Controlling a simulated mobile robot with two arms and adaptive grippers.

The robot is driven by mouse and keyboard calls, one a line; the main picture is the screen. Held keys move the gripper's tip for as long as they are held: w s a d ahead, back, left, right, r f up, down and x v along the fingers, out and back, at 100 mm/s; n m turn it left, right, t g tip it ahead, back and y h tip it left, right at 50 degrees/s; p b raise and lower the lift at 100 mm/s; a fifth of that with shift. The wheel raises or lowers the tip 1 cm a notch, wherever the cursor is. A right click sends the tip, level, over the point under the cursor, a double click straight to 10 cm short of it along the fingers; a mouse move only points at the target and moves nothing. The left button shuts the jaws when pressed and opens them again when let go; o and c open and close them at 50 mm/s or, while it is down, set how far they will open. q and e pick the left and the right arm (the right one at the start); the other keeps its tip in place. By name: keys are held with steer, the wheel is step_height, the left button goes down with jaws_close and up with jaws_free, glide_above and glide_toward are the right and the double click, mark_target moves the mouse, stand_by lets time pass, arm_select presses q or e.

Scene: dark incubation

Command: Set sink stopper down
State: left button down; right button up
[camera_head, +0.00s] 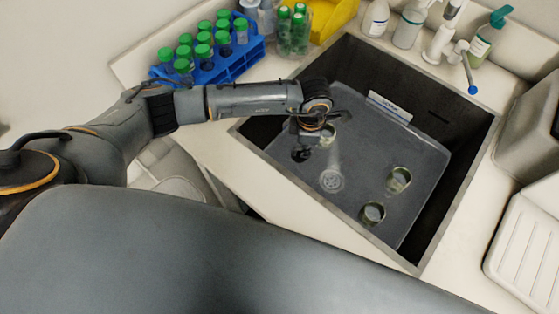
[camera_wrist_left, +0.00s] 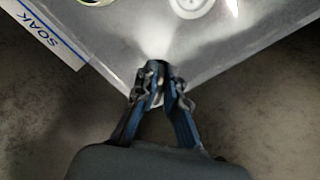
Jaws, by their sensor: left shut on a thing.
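My right gripper is not in view.
A "SOAK" label (camera_wrist_left: 42,32) marks one edge. A blue rack (camera_head: 215,66) with green-capped tubes and several bottles (camera_head: 410,25) line the counter.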

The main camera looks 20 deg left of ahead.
arm_select(q)
steer(key=s+a+m+p, duration=0.2)
steer(key=a+m+p, duration=0.2)
steer(key=a+m, duration=0.3)
steer(key=shift+m, duration=0.6)
steer(key=f, duration=0.3)
steer(key=d+f, duration=0.1)
steer(key=f, duration=0.2)
steer(key=shift+w+d+p, duration=0.1)
steer(key=shift+p, duration=0.25)
step_height(320, 180, down, 4)
steer(key=shift+r, duration=0.1)
steer(key=c, duration=1.4)
jaws_free()
